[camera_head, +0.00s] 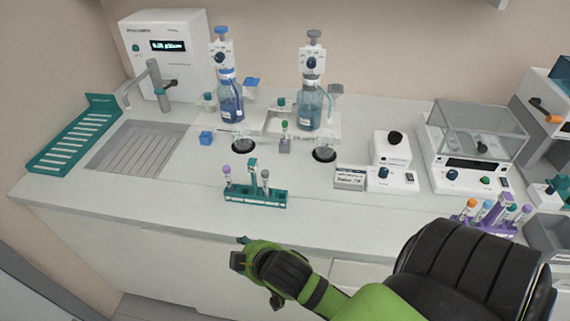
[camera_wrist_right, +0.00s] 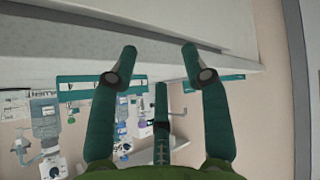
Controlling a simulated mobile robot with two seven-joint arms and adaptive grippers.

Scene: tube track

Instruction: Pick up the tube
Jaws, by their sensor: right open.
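A teal rack (camera_head: 262,197) stands near the bench's front edge in the head view. It holds a tube with a purple cap (camera_head: 227,171) at its left end and a tube with a grey cap (camera_head: 266,175) to the right of its upright handle. My right gripper (camera_head: 243,240) is below and in front of this rack, apart from it. In the wrist view the right gripper's two fingers (camera_wrist_right: 160,50) are spread, with nothing between the tips. The teal rack (camera_wrist_right: 75,84) seems to show there upside down, partly behind the left finger. My left gripper is not in view.
A purple rack (camera_head: 487,223) with several tubes stands at the front right. A blue-liquid bottle (camera_head: 230,103), a second bottle (camera_head: 310,108), a balance (camera_head: 465,150) and small devices (camera_head: 391,178) stand behind. The bench surface (camera_head: 150,197) left of the teal rack is clear.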

